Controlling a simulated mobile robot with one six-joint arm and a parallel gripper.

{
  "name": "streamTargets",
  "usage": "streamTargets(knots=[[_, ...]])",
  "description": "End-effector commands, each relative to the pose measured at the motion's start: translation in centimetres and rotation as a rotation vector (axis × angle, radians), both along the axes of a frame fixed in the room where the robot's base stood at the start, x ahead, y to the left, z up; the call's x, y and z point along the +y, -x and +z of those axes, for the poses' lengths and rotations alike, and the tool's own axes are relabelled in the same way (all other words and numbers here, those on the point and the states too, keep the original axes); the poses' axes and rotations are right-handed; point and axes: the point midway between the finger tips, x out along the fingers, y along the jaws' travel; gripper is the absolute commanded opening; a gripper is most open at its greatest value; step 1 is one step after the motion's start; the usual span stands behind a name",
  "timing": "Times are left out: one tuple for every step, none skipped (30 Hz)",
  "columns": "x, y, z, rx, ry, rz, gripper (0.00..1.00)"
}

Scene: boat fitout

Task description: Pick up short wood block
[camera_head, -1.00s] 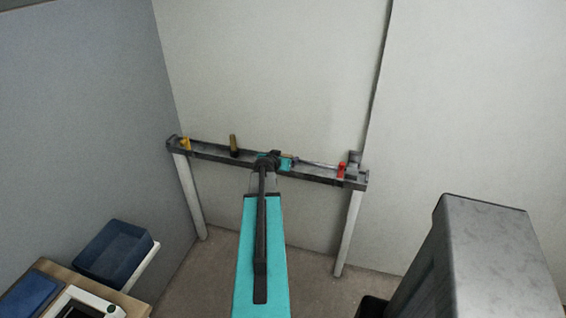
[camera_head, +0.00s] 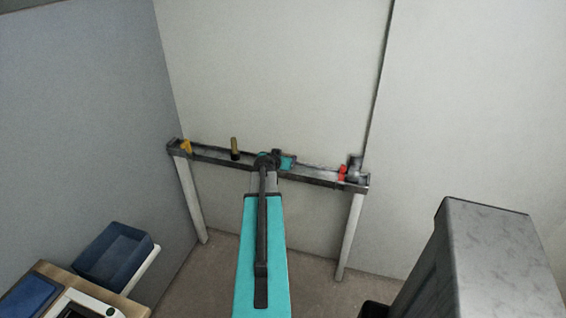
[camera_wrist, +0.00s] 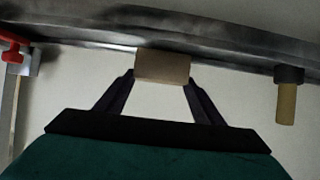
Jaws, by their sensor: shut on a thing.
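The short wood block (camera_wrist: 163,67) is a small tan-brown block in the wrist view, near the top middle. My gripper (camera_wrist: 161,80) is shut on it, with one dark finger at each side. The block shows in front of the lower edge of the grey metal shelf (camera_wrist: 225,47); I cannot tell whether it touches the shelf. In the head view my arm hides the block, and the end of my arm is at the middle of the shelf (camera_head: 215,158).
A brown-handled tool (camera_head: 235,147) stands left of my gripper on the shelf. A yellow item (camera_head: 186,146) is at the left end and a red item (camera_head: 342,172) near the right end.

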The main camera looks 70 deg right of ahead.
Motion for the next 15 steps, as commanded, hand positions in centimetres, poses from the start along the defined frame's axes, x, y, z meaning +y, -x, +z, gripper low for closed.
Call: streamTargets(knots=[[0.0,0.0,0.5,-0.001,0.003,0.001,0.39],[0.0,0.0,0.8,-0.001,0.003,0.001,0.39],[0.0,0.0,1.2,-0.002,0.003,0.000,0.39],[0.0,0.0,1.6,-0.001,0.003,0.000,0.39],[0.1,0.0,1.9,0.000,0.003,0.000,0.39],[0.7,0.5,1.7,0.000,0.001,-0.001,0.39],[1.0,0.8,1.7,0.000,0.000,-0.001,0.39],[1.3,1.0,1.7,0.000,0.000,-0.001,0.39],[1.7,1.3,1.8,0.000,0.001,0.000,0.39],[2.0,1.5,1.8,0.001,0.001,0.000,0.39],[2.3,1.7,1.8,0.001,0.001,0.000,0.39],[2.7,2.0,1.9,0.001,0.001,0.000,0.39],[3.0,2.3,1.9,0.000,0.001,0.000,0.39],[3.3,2.5,2.0,0.000,0.001,0.000,0.39],[3.7,2.8,2.0,0.000,0.001,0.000,0.39]])
